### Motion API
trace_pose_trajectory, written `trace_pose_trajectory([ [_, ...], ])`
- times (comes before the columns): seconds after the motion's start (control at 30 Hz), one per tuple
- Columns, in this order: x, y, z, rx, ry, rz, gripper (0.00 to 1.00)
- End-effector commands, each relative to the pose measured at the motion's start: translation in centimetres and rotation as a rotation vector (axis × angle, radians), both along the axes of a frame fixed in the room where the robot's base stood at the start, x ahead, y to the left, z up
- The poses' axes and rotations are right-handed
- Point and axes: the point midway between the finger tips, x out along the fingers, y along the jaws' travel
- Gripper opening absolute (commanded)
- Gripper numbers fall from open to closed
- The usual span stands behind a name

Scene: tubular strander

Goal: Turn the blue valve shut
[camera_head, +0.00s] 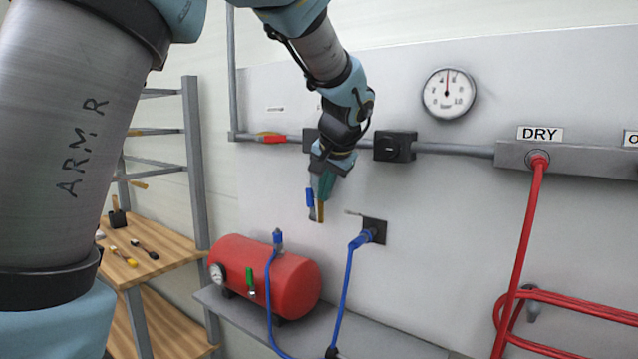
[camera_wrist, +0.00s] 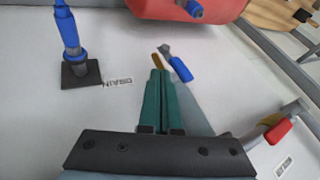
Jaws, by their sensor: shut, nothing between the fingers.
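The blue valve handle (camera_head: 310,197) is a short blue sleeve on a grey metal lever at the wall, left of my fingers in the head view. In the wrist view the blue handle (camera_wrist: 180,68) lies just right of my fingertips, its grey end pointing up and left. My gripper (camera_head: 320,208) is shut, with green fingers and tan tips, and points down close to the handle. In the wrist view the gripper (camera_wrist: 158,68) has nothing between its fingers. I cannot tell whether a finger touches the handle. My wrist hides part of the pipe above.
A red-handled valve (camera_head: 270,138) sits on the wall pipe to the left. A blue hose fitting (camera_head: 362,238) on a black plate is to the right, labelled DRAIN. A red tank (camera_head: 285,280) stands below on a shelf. A pressure gauge (camera_head: 448,93) and red hose (camera_head: 528,230) are further right.

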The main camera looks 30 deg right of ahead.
Motion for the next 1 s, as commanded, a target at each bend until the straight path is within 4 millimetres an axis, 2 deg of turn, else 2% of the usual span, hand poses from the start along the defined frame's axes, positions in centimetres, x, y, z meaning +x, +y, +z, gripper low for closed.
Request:
trace_pose_trajectory([
  [0.2,1.2,0.7,-0.2,0.002,0.002,0.0,0.0],
  [1.0,2.2,1.2,0.1,0.001,0.001,-0.002,0.0],
])
